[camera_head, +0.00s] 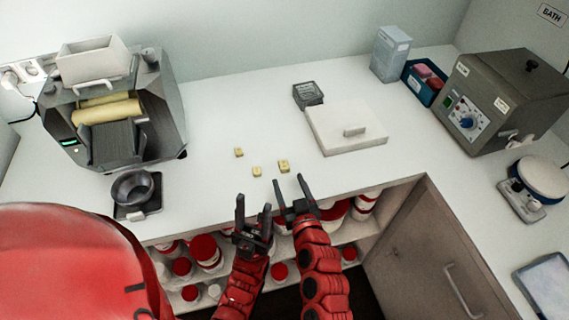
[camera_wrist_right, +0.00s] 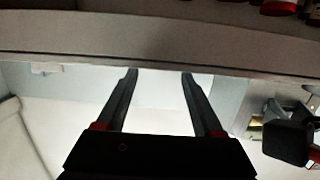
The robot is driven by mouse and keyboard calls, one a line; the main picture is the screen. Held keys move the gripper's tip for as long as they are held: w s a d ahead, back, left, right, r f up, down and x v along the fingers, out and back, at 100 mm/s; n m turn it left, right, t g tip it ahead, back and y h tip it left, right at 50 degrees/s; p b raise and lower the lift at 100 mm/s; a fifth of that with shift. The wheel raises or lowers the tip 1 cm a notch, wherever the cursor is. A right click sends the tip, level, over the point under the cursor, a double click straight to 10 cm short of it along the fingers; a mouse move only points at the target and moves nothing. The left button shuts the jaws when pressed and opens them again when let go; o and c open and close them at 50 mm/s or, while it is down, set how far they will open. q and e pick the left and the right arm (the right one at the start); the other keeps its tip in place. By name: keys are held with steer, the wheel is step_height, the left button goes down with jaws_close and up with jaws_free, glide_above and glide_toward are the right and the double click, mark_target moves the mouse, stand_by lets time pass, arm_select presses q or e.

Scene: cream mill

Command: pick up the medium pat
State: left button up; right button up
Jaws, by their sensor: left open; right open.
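Three small yellow pats lie apart on the white counter: a back-left pat (camera_head: 239,152), a front pat (camera_head: 257,171) and a right pat (camera_head: 284,166). The right pat looks the largest; I cannot surely tell which of the other two is medium. My right gripper (camera_head: 288,180) is open and empty, just in front of the right pat near the counter's front edge. Its open fingers show in the right wrist view (camera_wrist_right: 158,75) with no pat between them. My left gripper (camera_head: 253,203) is open and empty, lower and in front of the front pat.
A roller mill (camera_head: 113,110) and a black cup on a stand (camera_head: 134,190) are at left. A grey bath unit (camera_head: 505,100) stands right. Red-lidded jars (camera_head: 204,248) fill shelves below.

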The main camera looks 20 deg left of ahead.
mark_target(284, 169)
steer(key=shift+w+a, duration=0.4)
steer(key=shift+w, duration=0.2)
steer(key=shift+w+a+f, duration=0.15)
steer(key=shift+w+a, duration=0.2)
steer(key=shift+w+a+p, duration=0.2)
steer(key=shift+w+p, duration=0.4)
steer(key=shift+w, duration=0.1)
steer(key=p+x, duration=0.1)
steer(key=x, duration=0.2)
steer(key=shift+w+d, duration=0.1)
steer(key=shift+w+a+f, duration=0.15)
steer(key=shift+w+a, duration=0.05)
steer(key=shift+w, duration=0.15)
jaws_close()
